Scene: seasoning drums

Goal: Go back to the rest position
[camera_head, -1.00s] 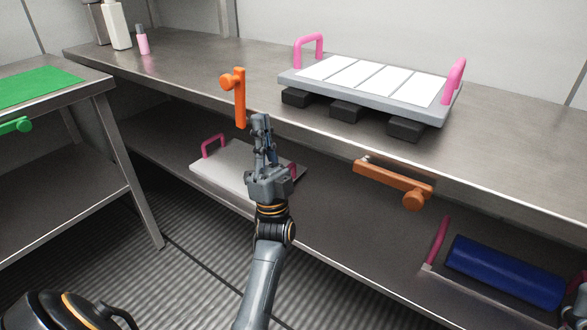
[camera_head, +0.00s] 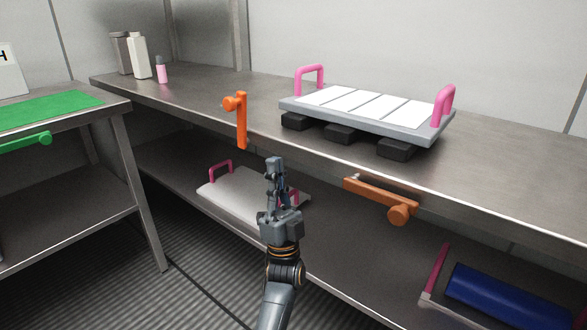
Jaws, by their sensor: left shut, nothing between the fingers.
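My left gripper (camera_head: 274,164) is in the middle of the head view, pointing up and away from me. Its fingers are shut with nothing between them. It is in front of the steel table and overlaps the lower-shelf tray in the picture. My left arm comes up from the bottom edge. My right gripper is not in the frame.
A steel table (camera_head: 480,165) carries a grey tray (camera_head: 440,122) with pink handles and white panels on black blocks. Orange handles (camera_head: 242,130) (camera_head: 375,192) stick out at its front edge. Below lie a pale tray (camera_head: 225,190) and a blue roll (camera_head: 510,295). A green mat (camera_head: 45,108) lies left.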

